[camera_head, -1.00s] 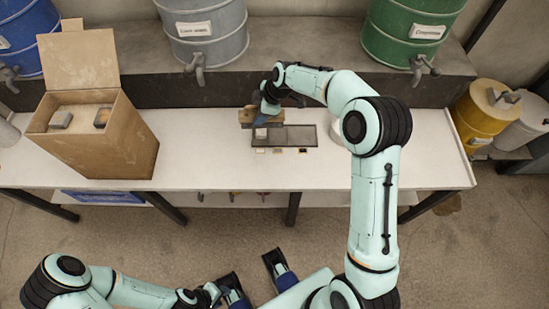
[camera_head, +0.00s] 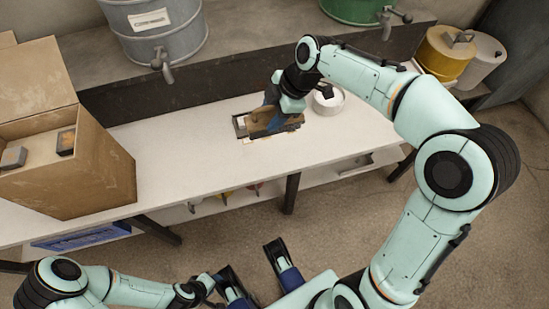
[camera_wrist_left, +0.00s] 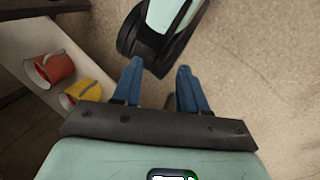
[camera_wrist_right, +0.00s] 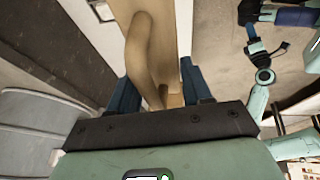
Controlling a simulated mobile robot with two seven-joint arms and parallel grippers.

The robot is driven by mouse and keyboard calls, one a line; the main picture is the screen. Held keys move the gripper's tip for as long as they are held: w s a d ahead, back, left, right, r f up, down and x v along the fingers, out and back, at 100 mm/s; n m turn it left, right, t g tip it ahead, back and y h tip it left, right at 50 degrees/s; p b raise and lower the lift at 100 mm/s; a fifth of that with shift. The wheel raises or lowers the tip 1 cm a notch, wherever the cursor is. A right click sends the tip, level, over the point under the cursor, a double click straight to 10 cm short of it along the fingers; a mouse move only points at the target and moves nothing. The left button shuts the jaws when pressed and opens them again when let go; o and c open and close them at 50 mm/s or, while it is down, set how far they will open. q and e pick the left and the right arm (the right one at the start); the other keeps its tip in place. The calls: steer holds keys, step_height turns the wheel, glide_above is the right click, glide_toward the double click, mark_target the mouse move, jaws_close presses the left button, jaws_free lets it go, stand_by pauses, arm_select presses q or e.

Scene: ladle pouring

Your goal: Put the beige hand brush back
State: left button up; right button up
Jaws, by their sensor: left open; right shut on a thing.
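The beige hand brush (camera_head: 276,123) is in my right gripper (camera_head: 272,99), above the dark tray (camera_head: 238,125) on the white workbench. It hides most of the tray, and I cannot tell how high it is. In the right wrist view, the brush's curved handle (camera_wrist_right: 139,55) runs between the blue fingers of the right gripper (camera_wrist_right: 157,80), which is shut on it. My left gripper (camera_wrist_left: 157,70) is open and empty, low in front of the bench; its fingers stand apart over the floor.
An open cardboard box (camera_head: 85,165) stands at the left of the white bench (camera_head: 185,150). A white round container (camera_head: 328,100) is right of the brush. A grey barrel (camera_head: 165,35) and a green one (camera_head: 365,8) stand behind. Red (camera_wrist_left: 55,67) and yellow (camera_wrist_left: 85,91) cups lie on the lower shelf.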

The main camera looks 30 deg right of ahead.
step_height(320, 180, down, 13)
steer(key=b, duration=0.3)
steer(key=shift+d+r, duration=0.1)
steer(key=shift+r, duration=0.1)
arm_select(q)
steer(key=w+a+f+t, duration=0.1)
steer(key=w+a+f, duration=0.1)
steer(key=w, duration=0.1)
steer(key=w+a+f+t+y+b, duration=0.1)
steer(key=w+f, duration=0.2)
steer(key=w, duration=0.1)
steer(key=shift+w+a+f+n+t+b, duration=0.2)
steer(key=shift+w+a+n+t+b, duration=0.1)
steer(key=shift+a, duration=0.1)
arm_select(e)
steer(key=shift+f, duration=3.2)
arm_select(q)
steer(key=shift+f, duration=0.1)
arm_select(e)
steer(key=shift+f, duration=0.15)
steer(key=o, duration=0.9)
arm_select(q)
steer(key=shift+s+f, duration=0.15)
steer(key=shift+s, duration=0.15)
steer(key=shift+w, duration=0.1)
